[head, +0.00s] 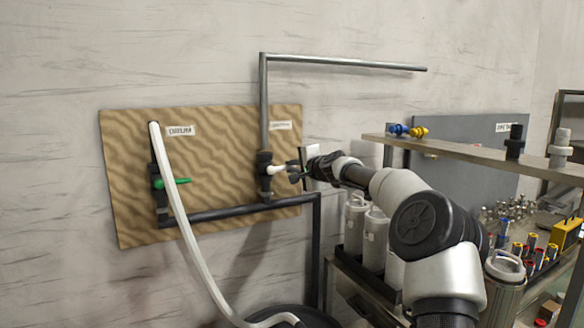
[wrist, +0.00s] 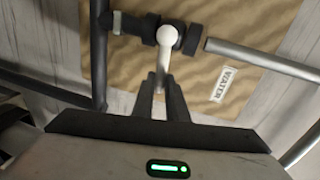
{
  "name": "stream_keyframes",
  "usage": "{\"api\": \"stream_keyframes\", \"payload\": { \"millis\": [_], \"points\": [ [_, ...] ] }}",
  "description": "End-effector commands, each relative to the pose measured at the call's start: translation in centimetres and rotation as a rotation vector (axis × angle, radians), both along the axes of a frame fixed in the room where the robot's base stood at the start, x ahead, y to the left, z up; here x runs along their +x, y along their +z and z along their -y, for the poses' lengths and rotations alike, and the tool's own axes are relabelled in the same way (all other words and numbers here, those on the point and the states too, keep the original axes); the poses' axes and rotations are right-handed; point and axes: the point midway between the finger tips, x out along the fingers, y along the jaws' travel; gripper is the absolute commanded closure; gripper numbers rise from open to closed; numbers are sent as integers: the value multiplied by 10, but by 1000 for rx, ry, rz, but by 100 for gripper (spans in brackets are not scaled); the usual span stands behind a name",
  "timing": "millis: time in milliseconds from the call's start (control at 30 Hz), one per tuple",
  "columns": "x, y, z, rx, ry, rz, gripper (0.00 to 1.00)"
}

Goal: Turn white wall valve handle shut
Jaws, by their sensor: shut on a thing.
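The white valve handle (head: 277,169) is on a black valve on the wooden wall board, at the foot of the grey upright pipe. In the wrist view its round white hub (wrist: 167,36) faces me, and its lever runs down between my fingers. The lever looks roughly square to the pipe line. My gripper (head: 291,174) reaches in from the right. In the wrist view the dark fingertips (wrist: 162,82) are shut on the lever, just below the hub. The fingers hide the lever's far end.
A green-handled valve (head: 170,183) with a white hose (head: 175,192) is left on the same board (head: 130,160). A black pipe (head: 230,211) runs below both valves. A shelf (head: 480,152) and grey canisters (head: 375,240) stand close to my arm on the right.

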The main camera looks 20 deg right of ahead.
Motion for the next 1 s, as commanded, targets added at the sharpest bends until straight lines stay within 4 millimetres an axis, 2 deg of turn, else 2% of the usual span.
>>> {"api": "stream_keyframes", "payload": {
  "millis": [300, 700, 733, 833, 1000],
  "points": [
    [0, -6, 0, 72, 1, -15, 100],
    [0, -6, 0, 79, 1, -18, 100],
    [0, -6, 0, 79, 1, -18, 86],
    [0, -6, 0, 79, 1, -17, 69],
    [0, -6, 0, 77, 1, -16, 68]
  ]
}}
